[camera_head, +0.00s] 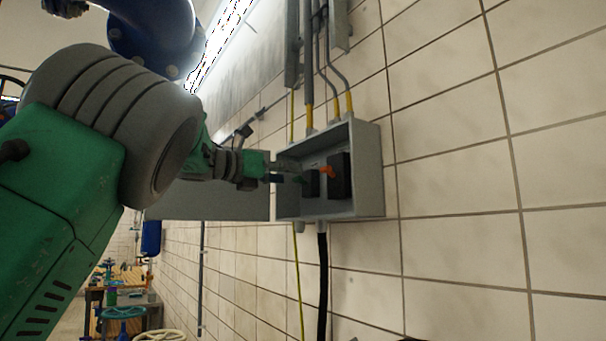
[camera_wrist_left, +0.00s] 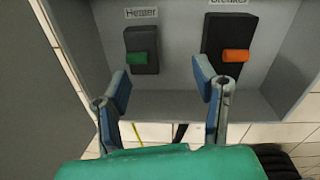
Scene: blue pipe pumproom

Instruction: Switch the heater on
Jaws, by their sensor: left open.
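The heater switch (camera_wrist_left: 142,50) is a black block with a green handle, under a "Heater" label in the left wrist view. In the head view its green handle (camera_head: 299,179) shows just past my fingers. The breaker switch (camera_wrist_left: 231,45), black with an orange handle, sits to its right; it also shows in the head view (camera_head: 340,176). Both are inside an open grey box (camera_head: 367,170) on the tiled wall. My left gripper (camera_wrist_left: 161,90) is open and empty, its blue-padded fingers apart in front of and below the heater switch. My right gripper is not in view.
Conduits (camera_head: 308,65) enter the box from above, and a black cable (camera_head: 322,270) and a yellow-green wire (camera_head: 299,285) leave below. A grey panel (camera_head: 215,200) lies left of the box. Tiled wall to the right is clear.

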